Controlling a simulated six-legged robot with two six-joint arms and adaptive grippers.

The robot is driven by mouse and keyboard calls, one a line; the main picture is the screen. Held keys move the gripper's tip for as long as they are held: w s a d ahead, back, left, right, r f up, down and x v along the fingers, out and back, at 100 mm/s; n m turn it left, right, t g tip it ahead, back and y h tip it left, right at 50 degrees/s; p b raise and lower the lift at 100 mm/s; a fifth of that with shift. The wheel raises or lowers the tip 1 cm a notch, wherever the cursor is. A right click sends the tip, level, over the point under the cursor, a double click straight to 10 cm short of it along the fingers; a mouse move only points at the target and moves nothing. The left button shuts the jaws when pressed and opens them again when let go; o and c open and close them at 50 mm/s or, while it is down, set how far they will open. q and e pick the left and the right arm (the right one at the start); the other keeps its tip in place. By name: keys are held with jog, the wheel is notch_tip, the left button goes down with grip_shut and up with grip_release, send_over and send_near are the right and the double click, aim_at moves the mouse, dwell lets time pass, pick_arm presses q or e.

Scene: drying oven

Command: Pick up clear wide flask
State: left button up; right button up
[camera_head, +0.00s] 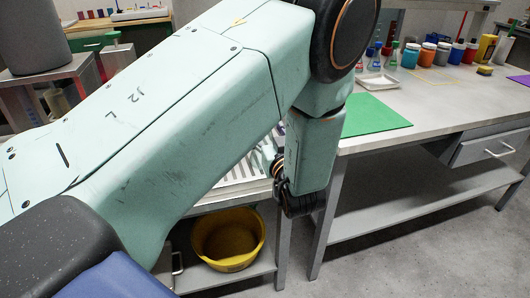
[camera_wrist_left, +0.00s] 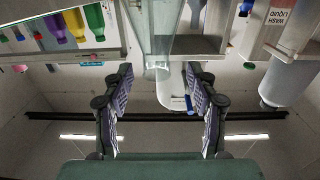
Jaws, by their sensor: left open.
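In the left wrist view, which is upside down, a clear, pale greenish glass shape (camera_wrist_left: 155,38) looks like the wide flask. It is wide at the top of the picture and narrows toward my left gripper (camera_wrist_left: 157,78). The gripper's two dark fingers are open on either side, and the narrow end lies between their tips in the picture. I see no finger closed on it. In the head view my left gripper (camera_head: 281,185) hangs at the near side of the work table, partly hidden by my wrist. The flask cannot be made out clearly there. My right gripper is not in view.
A green mat (camera_head: 374,116), a white tray (camera_head: 377,82) and several coloured flasks and jars (camera_head: 428,54) stand on the right table. A striped rack (camera_head: 238,172) lies behind my arm. A yellow bowl (camera_head: 228,238) sits on the lower shelf. Floor at right is clear.

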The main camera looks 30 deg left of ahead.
aim_at(266, 128)
pick_arm(q)
jog(key=x, duration=0.1)
jog(key=b+x, duration=0.1)
jog(key=x, duration=0.1)
jog(key=shift+w+f+b, duration=0.25)
jog(key=shift+w+b, duration=0.05)
jog(key=shift+w, duration=0.1)
jog(key=shift+w+a+r, duration=0.2)
jog(key=shift+a, duration=0.15)
jog(key=shift+c, duration=0.3)
grip_shut()
